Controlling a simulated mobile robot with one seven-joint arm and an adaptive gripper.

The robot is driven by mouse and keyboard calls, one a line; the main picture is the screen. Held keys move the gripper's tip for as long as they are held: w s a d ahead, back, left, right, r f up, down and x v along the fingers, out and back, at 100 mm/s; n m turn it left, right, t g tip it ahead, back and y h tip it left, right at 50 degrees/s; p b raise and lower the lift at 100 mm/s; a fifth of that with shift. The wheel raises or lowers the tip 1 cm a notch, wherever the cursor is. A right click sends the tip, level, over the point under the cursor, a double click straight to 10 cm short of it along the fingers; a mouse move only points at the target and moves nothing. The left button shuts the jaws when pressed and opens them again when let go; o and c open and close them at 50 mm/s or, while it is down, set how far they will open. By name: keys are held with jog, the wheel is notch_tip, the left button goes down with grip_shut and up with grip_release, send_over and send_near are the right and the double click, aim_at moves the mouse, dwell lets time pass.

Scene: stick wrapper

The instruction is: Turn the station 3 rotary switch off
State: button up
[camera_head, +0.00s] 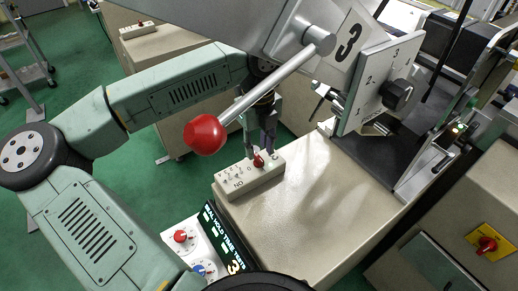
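A pale switch box (240,187) with black markings, "ON" among them, sits on top of the beige cabinet (310,215). A small red knob (258,161) stands on the box, towards its far right end. My gripper (264,150) points down at the knob, with its dark fingers just above or around it. The lever rod and the small size hide part of the gripper, so I cannot tell whether its fingers touch the knob or how far they are apart.
A metal lever with a red ball (206,134) juts out in front of my arm. A panel with a black knob (396,95) stands right of the box. A yellow plate with a red switch (487,245) is at the lower right. A dial panel (201,252) hangs at the cabinet's front.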

aim_at(259, 157)
jog(key=shift+f, duration=1.65)
grip_shut()
